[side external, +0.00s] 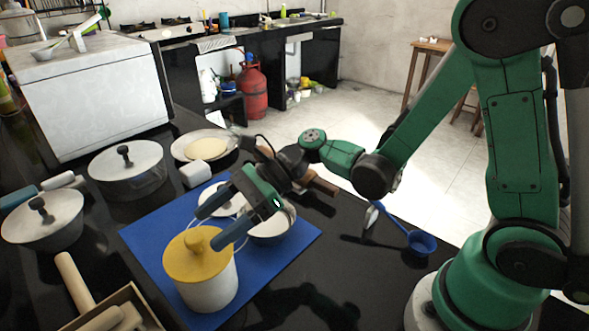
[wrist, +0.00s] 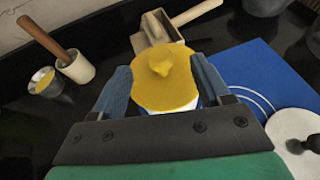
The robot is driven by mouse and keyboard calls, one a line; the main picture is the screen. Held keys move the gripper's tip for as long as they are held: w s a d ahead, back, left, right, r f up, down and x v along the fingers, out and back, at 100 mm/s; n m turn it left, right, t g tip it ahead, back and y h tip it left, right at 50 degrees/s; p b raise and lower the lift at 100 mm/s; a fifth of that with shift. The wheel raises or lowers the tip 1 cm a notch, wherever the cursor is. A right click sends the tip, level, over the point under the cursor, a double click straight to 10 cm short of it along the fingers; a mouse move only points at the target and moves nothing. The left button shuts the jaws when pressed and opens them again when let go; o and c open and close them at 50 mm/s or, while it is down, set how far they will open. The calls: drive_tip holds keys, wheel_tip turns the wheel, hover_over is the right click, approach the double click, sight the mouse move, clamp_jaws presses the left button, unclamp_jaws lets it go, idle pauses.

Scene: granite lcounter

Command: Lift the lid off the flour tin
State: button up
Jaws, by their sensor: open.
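The flour tin (side external: 208,292) is a white cylinder standing upright on a blue mat (side external: 152,240). Its yellow lid (side external: 192,262) with a round knob sits on top. In the wrist view the yellow lid (wrist: 165,88) shows between and beyond my fingers, and the tin's body is mostly hidden under it. My gripper (side external: 214,221) is open and empty, with its blue fingers near the lid's knob in the side view. In the wrist view my gripper (wrist: 163,80) has one finger on each side of the lid. I cannot tell whether either finger touches it.
A bowl (side external: 272,228) and a white lid (side external: 225,198) lie behind the tin on the mat. Lidded pots (side external: 128,172) stand at left. A wooden box (wrist: 158,35) with a scoop is near the tin. A mortar (wrist: 76,67) and a small cup (wrist: 46,82) also stand nearby. A blue ladle (side external: 422,243) lies right.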

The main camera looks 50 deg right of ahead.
sight(200, 234)
drive_tip(key=shift+x, duration=1.9)
clamp_jaws()
